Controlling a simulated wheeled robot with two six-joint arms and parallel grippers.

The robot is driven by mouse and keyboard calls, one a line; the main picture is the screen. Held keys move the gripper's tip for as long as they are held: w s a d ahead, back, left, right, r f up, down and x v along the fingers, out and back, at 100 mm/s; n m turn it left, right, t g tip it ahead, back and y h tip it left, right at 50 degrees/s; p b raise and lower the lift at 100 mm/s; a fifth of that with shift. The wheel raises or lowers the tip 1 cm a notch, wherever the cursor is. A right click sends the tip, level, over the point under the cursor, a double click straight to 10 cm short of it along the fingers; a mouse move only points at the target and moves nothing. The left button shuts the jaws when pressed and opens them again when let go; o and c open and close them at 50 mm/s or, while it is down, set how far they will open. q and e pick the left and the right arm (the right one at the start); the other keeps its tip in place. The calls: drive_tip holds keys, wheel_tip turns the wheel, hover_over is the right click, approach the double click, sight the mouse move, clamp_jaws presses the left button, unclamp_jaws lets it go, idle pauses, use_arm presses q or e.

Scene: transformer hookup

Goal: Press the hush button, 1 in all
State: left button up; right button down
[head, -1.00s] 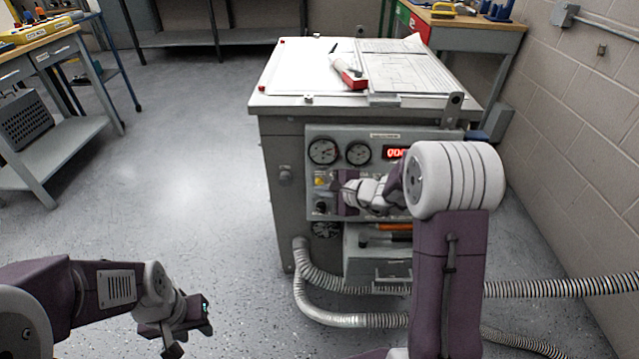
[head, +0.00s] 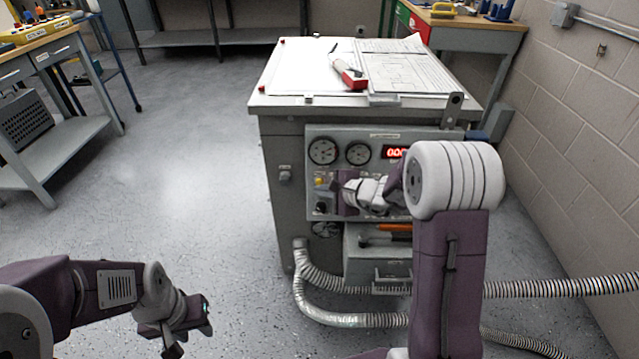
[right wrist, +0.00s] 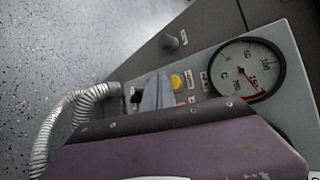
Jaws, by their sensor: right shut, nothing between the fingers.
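The grey control panel (head: 360,208) is on the front of the cabinet. A yellow button (head: 319,182) sits at the panel's left side, below the left gauge; I cannot read its label. It also shows in the right wrist view (right wrist: 177,81). My right gripper (right wrist: 157,92) is shut and empty, its grey fingers just left of the yellow button in that view; I cannot tell whether they touch the panel. In the head view its fingertips are mostly hidden by its purple body. My left gripper (head: 190,335) hangs low over the floor, apparently open and empty.
Two gauges (head: 323,151) and a red display (head: 396,153) are on the panel, with a black knob (head: 321,207) below the button. A grey knob (head: 285,174) is left of the panel. Corrugated hoses (head: 340,318) run along the floor. Open floor lies left.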

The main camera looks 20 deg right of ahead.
drive_tip(key=shift+w+d+f, duration=0.1)
drive_tip(key=shift+w, duration=0.3)
drive_tip(key=shift+w+d+b, duration=0.15)
drive_tip(key=shift+w+b, duration=0.15)
drive_tip(key=shift+w, duration=0.1)
idle(0.7)
drive_tip(key=shift+s, duration=0.1)
drive_tip(key=shift+s+a+b, duration=0.25)
drive_tip(key=shift+s+b, duration=0.35)
drive_tip(key=shift+s, duration=0.1)
